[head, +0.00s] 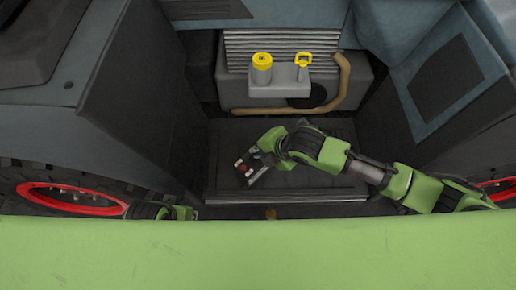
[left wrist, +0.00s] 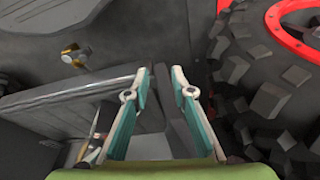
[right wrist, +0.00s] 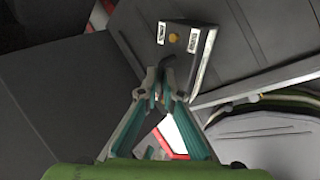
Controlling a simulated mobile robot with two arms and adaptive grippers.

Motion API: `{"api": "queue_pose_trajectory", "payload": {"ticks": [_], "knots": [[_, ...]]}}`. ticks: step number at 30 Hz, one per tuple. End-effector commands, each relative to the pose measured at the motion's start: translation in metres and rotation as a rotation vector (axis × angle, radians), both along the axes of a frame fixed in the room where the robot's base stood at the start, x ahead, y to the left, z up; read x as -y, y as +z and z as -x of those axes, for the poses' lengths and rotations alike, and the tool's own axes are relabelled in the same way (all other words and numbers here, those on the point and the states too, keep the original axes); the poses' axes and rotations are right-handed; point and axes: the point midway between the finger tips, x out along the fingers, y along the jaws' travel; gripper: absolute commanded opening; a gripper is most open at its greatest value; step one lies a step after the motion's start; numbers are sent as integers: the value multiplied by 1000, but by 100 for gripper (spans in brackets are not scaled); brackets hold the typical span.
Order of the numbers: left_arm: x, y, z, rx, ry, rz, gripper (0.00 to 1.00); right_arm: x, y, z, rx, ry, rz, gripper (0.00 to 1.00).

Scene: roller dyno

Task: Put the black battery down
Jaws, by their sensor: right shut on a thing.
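The black battery (right wrist: 187,45) is a small dark box with white labels, a yellow round spot on top and a pale side, in the right wrist view. My right gripper (right wrist: 163,80) is shut on a dark part at its near edge. In the head view my right gripper (head: 252,172) is over the dark ribbed platform (head: 300,186), at its left part; the battery is small and partly covered there. I cannot tell whether the battery touches the platform. My left gripper (left wrist: 161,76) is open and empty beside a black tyre, low at the left in the head view.
A grey unit (head: 345,88) with a yellow-capped container (head: 262,64), a yellow ring-topped cap (head: 303,60) and a tan hose (head: 341,90) stands behind the platform. Dark side walls flank it. A tyre with a red rim (head: 70,197) is at left.

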Motion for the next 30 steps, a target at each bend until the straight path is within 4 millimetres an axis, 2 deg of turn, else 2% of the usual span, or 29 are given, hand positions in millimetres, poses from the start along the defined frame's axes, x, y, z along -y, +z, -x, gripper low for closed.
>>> {"api": "queue_pose_trajectory", "payload": {"ticks": [1,3,5,6,15,20,23,30], "knots": [[0,-1,0,-2,0,0,23,-1,2,-1,4,1,-3,0],[0,10,1,-2,0,0,23,-1,0,-1,3,0,-4,0],[0,13,-1,5,0,1,23,0,-2,0,0,0,0,19],[0,13,-1,4,0,1,23,0,-2,0,0,0,0,23],[0,11,-1,1,0,0,23,0,-1,0,0,0,0,23],[0,11,-2,3,0,1,23,2,7,2,1,0,-1,23],[1,-18,-1,-12,-2,0,23,7,17,6,1,0,-1,23],[2,-59,-1,-33,-5,-1,23,24,52,22,1,-1,0,23]]}}
